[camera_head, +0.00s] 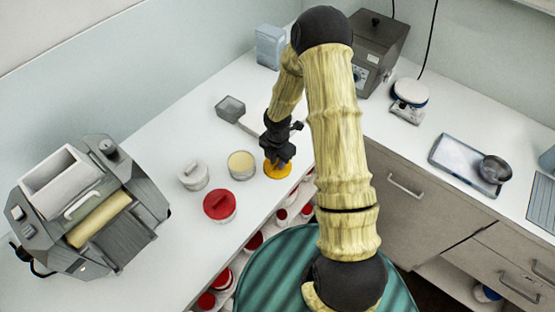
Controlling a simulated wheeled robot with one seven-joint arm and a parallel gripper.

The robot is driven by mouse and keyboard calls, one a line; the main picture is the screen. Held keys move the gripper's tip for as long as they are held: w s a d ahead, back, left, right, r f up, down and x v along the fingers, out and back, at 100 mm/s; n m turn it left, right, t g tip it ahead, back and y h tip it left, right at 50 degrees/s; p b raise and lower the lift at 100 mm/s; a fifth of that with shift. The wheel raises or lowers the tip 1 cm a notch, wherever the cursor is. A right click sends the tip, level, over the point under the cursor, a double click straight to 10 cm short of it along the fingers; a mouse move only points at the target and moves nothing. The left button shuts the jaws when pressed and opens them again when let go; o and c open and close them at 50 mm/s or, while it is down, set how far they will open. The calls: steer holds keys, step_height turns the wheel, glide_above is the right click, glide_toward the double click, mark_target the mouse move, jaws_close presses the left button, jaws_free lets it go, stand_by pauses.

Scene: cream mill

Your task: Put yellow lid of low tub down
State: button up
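The yellow lid (271,172) is a flat disc at the counter's front edge. My gripper (278,160) points down right over it and hides part of its top. I cannot tell whether the lid touches the counter or hangs just above it, nor whether my fingers grip it. A low white tub (241,173) without a lid stands just left of the lid, with cream-coloured content showing.
A white-lidded tub (193,175) and a red-lidded tub (219,206) stand further left. A grey machine (90,210) fills the counter's left part. A grey scoop (231,108) lies behind. Red-lidded tubs (222,279) sit on shelves below the front edge.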

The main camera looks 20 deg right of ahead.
mark_target(277, 162)
steer(key=shift+o, duration=0.3)
steer(key=shift+r, duration=0.1)
step_height(277, 162, up, 12)
steer(key=shift+b, duration=0.3)
stand_by(0.5)
steer(key=s+r+m+t, duration=0.1)
steer(key=s+r+m, duration=0.4)
steer(key=m, duration=0.7)
steer(key=s+r+m+t, duration=0.1)
steer(key=s+r+m, duration=0.5)
steer(key=s+m, duration=0.3)
steer(key=m, duration=0.4)
steer(key=shift+s+t, duration=0.15)
steer(key=shift+t, duration=0.15)
steer(key=shift+r, duration=0.1)
